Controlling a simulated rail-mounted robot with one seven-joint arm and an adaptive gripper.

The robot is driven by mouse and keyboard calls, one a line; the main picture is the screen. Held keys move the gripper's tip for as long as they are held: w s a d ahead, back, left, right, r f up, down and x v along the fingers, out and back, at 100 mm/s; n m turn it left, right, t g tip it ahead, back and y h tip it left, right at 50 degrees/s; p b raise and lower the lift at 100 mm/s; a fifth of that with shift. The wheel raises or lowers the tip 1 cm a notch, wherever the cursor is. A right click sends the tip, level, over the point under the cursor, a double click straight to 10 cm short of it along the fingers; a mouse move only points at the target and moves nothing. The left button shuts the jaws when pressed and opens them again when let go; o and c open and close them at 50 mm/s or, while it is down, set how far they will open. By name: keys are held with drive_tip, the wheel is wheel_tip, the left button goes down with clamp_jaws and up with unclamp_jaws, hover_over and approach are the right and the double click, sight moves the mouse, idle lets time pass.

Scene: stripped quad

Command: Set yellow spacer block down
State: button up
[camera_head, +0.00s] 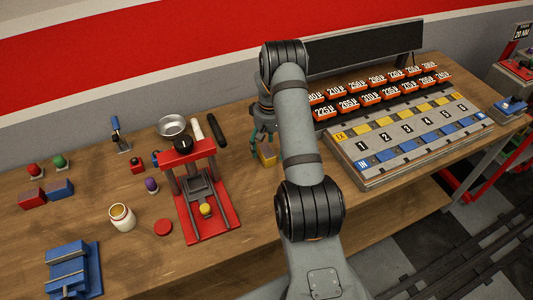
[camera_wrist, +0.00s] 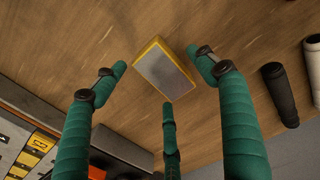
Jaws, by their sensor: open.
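The yellow spacer block (camera_head: 267,155) is at the wooden bench, just left of my arm in the head view. In the wrist view the block (camera_wrist: 165,69) shows a grey face with yellow edges, lying between and beyond my fingertips. My gripper (camera_wrist: 163,82) has green padded fingers spread wide around the block, with visible gaps at the left and right fingers. The lower finger's tip is close to the block's near edge; I cannot tell if it touches. In the head view my gripper (camera_head: 260,142) is partly hidden by my arm.
The wooden bench (camera_head: 240,200) has free room around the block. A red press (camera_head: 208,205) stands to the left, with a black cylinder (camera_head: 216,131) and a white one behind it. A numbered grey tray (camera_head: 365,172) and orange tagged blocks (camera_head: 348,104) lie to the right.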

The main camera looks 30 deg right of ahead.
drive_tip(key=shift+c, duration=0.6)
drive_tip(key=shift+r, duration=0.1)
clamp_jaws()
idle(0.3)
